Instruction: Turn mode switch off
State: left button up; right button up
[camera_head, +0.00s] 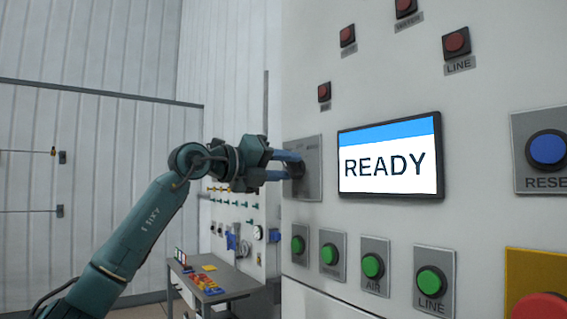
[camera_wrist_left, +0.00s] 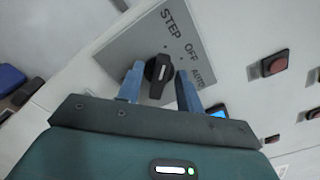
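The mode switch is a black knob (camera_wrist_left: 158,72) with a white mark, on a grey plate (camera_wrist_left: 122,47) lettered STEP, OFF and AUTO. I cannot tell for sure which word the mark points at. In the head view the switch plate (camera_head: 311,160) is on the panel, left of the screen, with the knob partly hidden by my gripper. My left gripper (camera_head: 290,165) is at the plate. In the left wrist view its blue fingers (camera_wrist_left: 160,88) stand apart, one on each side of the knob, with a small gap visible on the right. My right gripper is not in view.
The screen (camera_head: 391,155) reads READY. Green buttons (camera_head: 373,266) line the panel below it, and red buttons (camera_head: 456,43) sit above. A blue reset button (camera_head: 547,150) is at the right. A small table (camera_head: 235,283) stands behind, at lower left.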

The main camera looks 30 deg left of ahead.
pick_arm(q)
grip_shut()
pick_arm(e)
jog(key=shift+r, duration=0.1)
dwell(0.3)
